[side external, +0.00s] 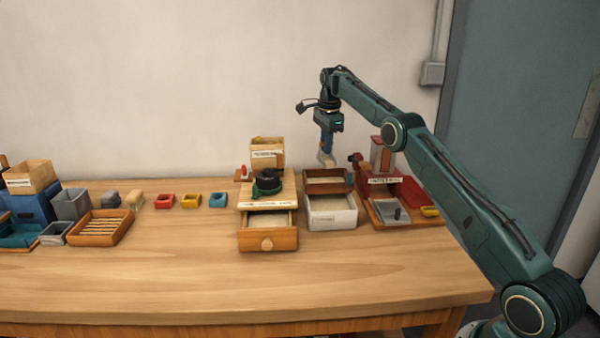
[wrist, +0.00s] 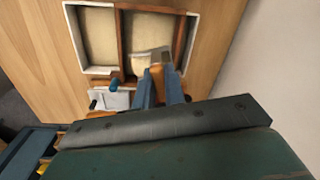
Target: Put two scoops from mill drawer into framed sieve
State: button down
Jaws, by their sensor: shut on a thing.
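The mill (side external: 267,185) stands mid-table, and its wooden drawer (side external: 282,241) is pulled out at the front with pale meal inside. The wooden-framed sieve (side external: 317,192) sits over the back part of a white box (side external: 332,224). In the wrist view, the brown sieve frame (wrist: 119,40) crosses the white box, with a cream surface inside; I cannot tell mesh from meal. My gripper (side external: 326,146) points down over the sieve, shut on a small scoop (side external: 327,160). In the wrist view, the pale scoop (wrist: 148,58) hangs over the frame's near end. Its contents are unclear.
A red mill-like device (side external: 380,178) with a grey tray (side external: 390,211) stands close right of the sieve. Small red, yellow and blue cups (side external: 191,201) and a slatted wooden tray (side external: 103,240) lie left. The table's front is clear.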

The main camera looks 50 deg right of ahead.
jog(key=shift+s+f+t, duration=0.15)
jog(key=shift+t, duration=0.15)
dwell(0.4)
jog(key=shift+s+a+f+t+h, duration=0.3)
jog(key=shift+s+f+t+h, duration=0.15)
jog(key=shift+f+t+h, duration=0.05)
jog(key=shift+s+a+r+t+h, duration=0.1)
jog(key=shift+s+a+t+h, duration=0.2)
jog(key=shift+s+t, duration=0.35)
jog(key=shift+s+a+r+t+h, duration=0.15)
jog(key=shift+s+t+h, duration=0.2)
jog(key=shift+t, duration=0.5)
jog(key=shift+s+a+f+t+h, duration=0.15)
jog(key=shift+s+a+t+h, duration=0.1)
jog(key=shift+s+t+h, duration=0.35)
jog(key=shift+s+a+f+t+h, duration=0.15)
jog(key=shift+s+a+t, duration=0.1)
jog(key=shift+t, duration=0.55)
jog(key=shift+s, duration=0.1)
jog(key=shift+w+d+r, duration=0.1)
jog(key=shift+w+d, duration=0.05)
jog(key=shift+w, duration=0.15)
